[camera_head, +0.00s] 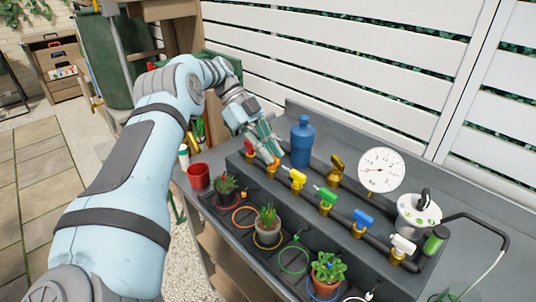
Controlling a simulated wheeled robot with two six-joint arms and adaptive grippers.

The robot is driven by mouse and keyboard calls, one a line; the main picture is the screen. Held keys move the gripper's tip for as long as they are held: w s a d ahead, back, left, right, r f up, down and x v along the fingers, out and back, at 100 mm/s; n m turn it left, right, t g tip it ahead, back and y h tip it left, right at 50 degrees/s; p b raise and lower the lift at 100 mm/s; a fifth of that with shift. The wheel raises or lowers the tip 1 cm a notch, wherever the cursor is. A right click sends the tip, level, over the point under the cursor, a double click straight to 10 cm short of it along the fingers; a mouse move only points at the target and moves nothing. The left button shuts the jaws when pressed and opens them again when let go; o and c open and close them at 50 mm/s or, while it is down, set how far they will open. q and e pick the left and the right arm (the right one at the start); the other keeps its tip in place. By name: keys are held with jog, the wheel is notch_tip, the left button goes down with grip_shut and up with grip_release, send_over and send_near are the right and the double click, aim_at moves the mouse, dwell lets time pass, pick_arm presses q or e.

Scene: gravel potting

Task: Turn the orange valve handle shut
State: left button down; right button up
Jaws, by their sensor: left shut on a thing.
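The orange valve handle (273,163) is on the dark pipe manifold at the back of the bench, between the red valve and the yellow valve (298,178). My left gripper (268,150) reaches down onto it from above and is shut on it. The fingers hide much of the handle, so its exact angle is hard to tell. The red valve handle (249,147) is close beside the fingers on the left. My right gripper is out of view.
Green (328,196), blue (362,218) and white (403,244) valves continue to the right. A blue bottle (302,142) stands close behind the gripper. A round gauge (381,170) is farther right. Potted plants (267,226) stand in front, with a red cup (199,176) at left.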

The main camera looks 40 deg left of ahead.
pick_arm(q)
jog(key=shift+s+f, duration=0.1)
jog(key=shift+f, duration=0.1)
jog(key=c, duration=1.7)
grip_release()
jog(key=shift+o, duration=0.2)
jog(key=shift+d, duration=0.15)
notch_tip(320, 180, up, 10)
